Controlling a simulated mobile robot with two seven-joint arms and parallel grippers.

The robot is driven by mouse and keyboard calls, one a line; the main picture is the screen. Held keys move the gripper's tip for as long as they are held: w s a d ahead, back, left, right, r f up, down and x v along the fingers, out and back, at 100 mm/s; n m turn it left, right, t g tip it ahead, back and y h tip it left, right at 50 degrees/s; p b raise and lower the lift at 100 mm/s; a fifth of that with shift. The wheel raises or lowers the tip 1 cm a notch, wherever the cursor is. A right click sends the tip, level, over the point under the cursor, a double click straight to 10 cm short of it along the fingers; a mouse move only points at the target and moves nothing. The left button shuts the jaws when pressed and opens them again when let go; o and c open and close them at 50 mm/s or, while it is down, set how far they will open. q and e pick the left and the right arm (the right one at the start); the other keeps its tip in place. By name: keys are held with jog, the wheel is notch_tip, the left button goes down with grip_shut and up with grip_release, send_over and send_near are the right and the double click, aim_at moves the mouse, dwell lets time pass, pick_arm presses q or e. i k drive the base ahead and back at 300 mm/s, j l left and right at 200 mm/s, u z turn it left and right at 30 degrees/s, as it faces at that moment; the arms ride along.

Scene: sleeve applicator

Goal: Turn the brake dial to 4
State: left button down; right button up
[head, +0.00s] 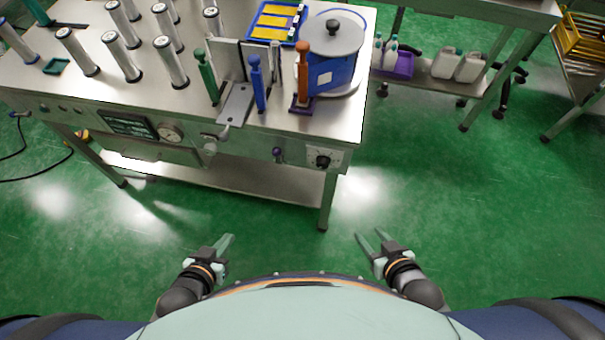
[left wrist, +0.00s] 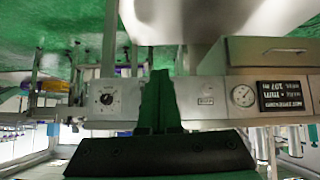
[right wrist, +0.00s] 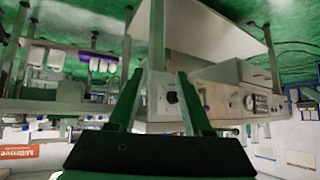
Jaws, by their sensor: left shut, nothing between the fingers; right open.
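The brake dial is most likely the black knob (head: 322,160) on a pale plate at the right end of the bench's front panel. The black knob also shows in the left wrist view (left wrist: 106,99) and the right wrist view (right wrist: 172,98), both upside down. Its numbers are too small to read. My left gripper (head: 229,241) is shut and empty, in front of the bench and left of the dial. My right gripper (head: 368,236) is open and empty, nearer to me and right of the dial. Neither gripper touches anything.
The front panel also carries a purple knob (head: 278,152), a round gauge (head: 171,133) and a dark display (head: 128,125). Handled tools and a blue drum (head: 333,74) stand on the bench top. A lower shelf (head: 220,176) runs underneath. The green floor before the bench is clear.

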aim_at(323, 161)
jog(key=k+j, duration=0.1)
jog(key=j, duration=0.35)
jog(key=k+j, duration=0.1)
jog(key=j, duration=0.4)
jog(key=k+j, duration=0.1)
jog(key=j, duration=0.35)
